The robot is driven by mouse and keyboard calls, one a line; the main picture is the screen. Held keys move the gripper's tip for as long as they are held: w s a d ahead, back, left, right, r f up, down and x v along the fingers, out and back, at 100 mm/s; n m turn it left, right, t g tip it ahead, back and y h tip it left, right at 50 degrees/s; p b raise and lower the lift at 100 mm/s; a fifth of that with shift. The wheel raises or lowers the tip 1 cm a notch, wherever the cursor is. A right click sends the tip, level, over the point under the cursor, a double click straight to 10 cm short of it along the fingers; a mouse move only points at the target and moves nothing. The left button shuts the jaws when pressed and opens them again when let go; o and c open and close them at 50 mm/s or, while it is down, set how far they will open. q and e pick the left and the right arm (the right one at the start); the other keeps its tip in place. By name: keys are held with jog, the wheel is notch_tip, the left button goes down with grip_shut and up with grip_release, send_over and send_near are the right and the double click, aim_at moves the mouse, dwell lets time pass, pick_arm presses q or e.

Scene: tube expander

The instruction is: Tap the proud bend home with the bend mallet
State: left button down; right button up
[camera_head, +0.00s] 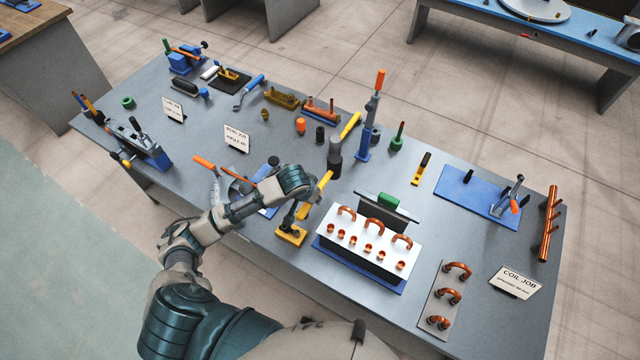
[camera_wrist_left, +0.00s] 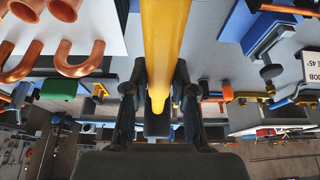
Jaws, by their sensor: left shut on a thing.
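My left gripper (camera_head: 302,209) is shut on the yellow handle of the bend mallet (camera_head: 323,184). In the left wrist view the handle (camera_wrist_left: 163,45) runs between the fingers. The coil block (camera_head: 328,246) has a white face with several open copper tube ends and three copper U-bends: left (camera_head: 347,212), middle (camera_head: 373,224) and right (camera_head: 402,240). I cannot tell which bend stands proud. Bends also show at the upper left of the left wrist view (camera_wrist_left: 82,62). My right gripper is not in view.
A yellow-based stand (camera_head: 290,235) is close below my left gripper. A green-topped tool (camera_head: 388,202) stands behind the block. A plate with three loose bends (camera_head: 438,300) lies at its right.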

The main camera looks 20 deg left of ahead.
pick_arm(q)
jog(key=s+d+r, duration=0.2)
jog(key=s+r, duration=0.2)
dwell(0.5)
jog(key=shift+f, duration=0.1)
